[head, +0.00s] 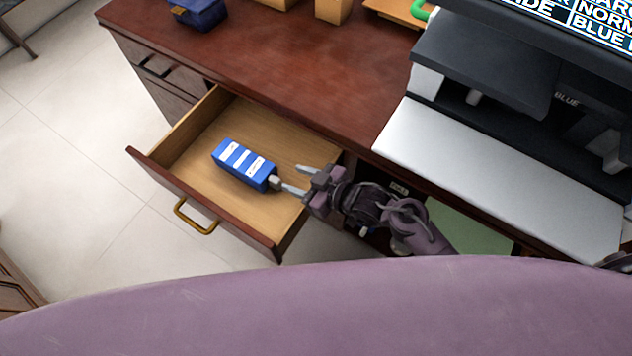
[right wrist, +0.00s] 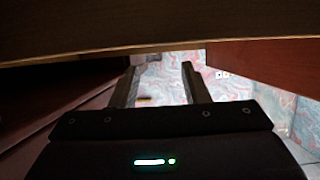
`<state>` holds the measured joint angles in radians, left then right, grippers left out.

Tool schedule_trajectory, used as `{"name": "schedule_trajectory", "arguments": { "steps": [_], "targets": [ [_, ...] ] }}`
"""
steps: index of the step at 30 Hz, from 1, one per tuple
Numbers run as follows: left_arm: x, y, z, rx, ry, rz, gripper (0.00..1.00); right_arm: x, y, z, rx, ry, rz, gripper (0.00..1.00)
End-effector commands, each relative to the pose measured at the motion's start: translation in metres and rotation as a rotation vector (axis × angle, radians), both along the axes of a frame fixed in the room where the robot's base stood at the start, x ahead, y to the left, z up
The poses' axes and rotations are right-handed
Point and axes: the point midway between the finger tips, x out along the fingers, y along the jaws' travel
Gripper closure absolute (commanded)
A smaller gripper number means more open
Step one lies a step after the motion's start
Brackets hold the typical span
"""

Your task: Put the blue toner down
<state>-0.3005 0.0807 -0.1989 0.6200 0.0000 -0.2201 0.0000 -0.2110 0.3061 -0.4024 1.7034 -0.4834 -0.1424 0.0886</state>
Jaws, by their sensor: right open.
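The blue toner (head: 240,163) is a blue block with white labels. It lies in the open wooden drawer (head: 205,208), near the drawer's middle, in the head view. My right gripper (head: 288,178) is open over the drawer's right side. One fingertip is close to the toner's right end; whether it touches cannot be told. In the right wrist view the two fingers (right wrist: 160,82) are spread with nothing between them, and the toner does not show. My left gripper is not in view.
The reddish desk top (head: 270,62) lies behind the drawer. A dark printer (head: 485,65) with a silver front panel (head: 500,175) fills the right. A dark blue box (head: 198,12) sits at the back left. The drawer has a brass handle (head: 195,222).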

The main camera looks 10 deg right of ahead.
Motion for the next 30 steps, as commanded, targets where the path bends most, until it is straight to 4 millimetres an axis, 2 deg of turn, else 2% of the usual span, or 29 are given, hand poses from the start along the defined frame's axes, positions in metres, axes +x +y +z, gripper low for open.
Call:
{"name": "schedule_trajectory", "arguments": {
  "steps": [3, 10, 30],
  "targets": [
    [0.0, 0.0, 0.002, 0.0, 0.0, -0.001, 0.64, -0.016, -0.019, 0.009, -0.003, 0.001, 0.001, 0.58],
    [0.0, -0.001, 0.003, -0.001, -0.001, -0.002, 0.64, -0.031, -0.039, 0.02, 0.0, 0.001, 0.002, 0.58],
    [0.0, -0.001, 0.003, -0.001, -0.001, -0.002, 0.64, -0.033, -0.042, 0.022, 0.002, 0.0, 0.001, 0.58]
  ]
}}
